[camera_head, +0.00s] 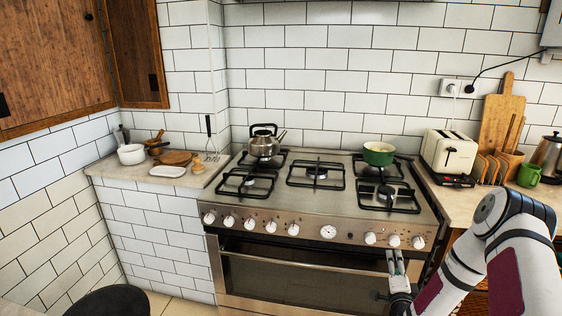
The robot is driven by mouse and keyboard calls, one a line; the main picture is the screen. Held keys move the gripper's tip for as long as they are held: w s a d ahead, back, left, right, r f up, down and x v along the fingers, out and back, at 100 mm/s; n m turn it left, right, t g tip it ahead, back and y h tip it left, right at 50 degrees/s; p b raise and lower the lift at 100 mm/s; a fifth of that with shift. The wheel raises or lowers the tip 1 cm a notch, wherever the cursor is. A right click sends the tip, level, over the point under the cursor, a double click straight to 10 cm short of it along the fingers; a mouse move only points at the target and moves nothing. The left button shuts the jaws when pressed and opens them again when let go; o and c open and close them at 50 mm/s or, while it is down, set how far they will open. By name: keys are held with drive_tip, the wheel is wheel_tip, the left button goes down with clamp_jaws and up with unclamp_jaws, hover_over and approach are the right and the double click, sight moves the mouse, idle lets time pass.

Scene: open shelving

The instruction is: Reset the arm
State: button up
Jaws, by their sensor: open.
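My gripper (396,264) is at the lower right of the head view, in front of the stove's knobs and oven door. Its fingers point upward and look empty. My white arm comes in from the right edge and bends at a dark grey joint. The gap between the fingers is small in this view. I cannot tell whether the gripper touches the oven front.
A gas stove (320,209) holds a metal kettle (264,146) and a green pot (378,154). A toaster (448,155), cutting board (500,125) and green mug (528,175) stand on the right counter. A white pot (131,154) stands left. A dark round seat (110,301) is lower left.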

drive_tip(key=w+a+r+n+g+y, duration=0.2)
drive_tip(key=a+r+n, duration=0.15)
drive_tip(key=r, duration=0.35)
drive_tip(key=w+a+r+n+g+y, duration=0.1)
drive_tip(key=w+a+r+n+y, duration=0.15)
drive_tip(key=r+n, duration=0.4)
drive_tip(key=s+a+r+n+g+p, duration=0.1)
drive_tip(key=s+a+r, duration=0.25)
drive_tip(key=r, duration=0.25)
drive_tip(key=s+a+r+n+g+p, duration=0.1)
drive_tip(key=s+a+r+g, duration=0.15)
drive_tip(key=s+r, duration=0.3)
drive_tip(key=s+a+r+n+g, duration=0.1)
drive_tip(key=s+a+r+n, duration=0.1)
drive_tip(key=s, duration=0.9)
drive_tip(key=s+a+r+n+g+y, duration=0.1)
drive_tip(key=s+a+r, duration=0.3)
drive_tip(key=s, duration=0.7)
drive_tip(key=s+a+r+n+g+p, duration=0.1)
drive_tip(key=s+a+r+n+g, duration=0.2)
drive_tip(key=s, duration=0.9)
wheel_tip(320, 180, up, 2)
drive_tip(key=shift+a+r+n, duration=0.25)
drive_tip(key=shift+a+n, duration=0.15)
drive_tip(key=shift+s+d+g, duration=0.1)
drive_tip(key=shift+g, duration=0.15)
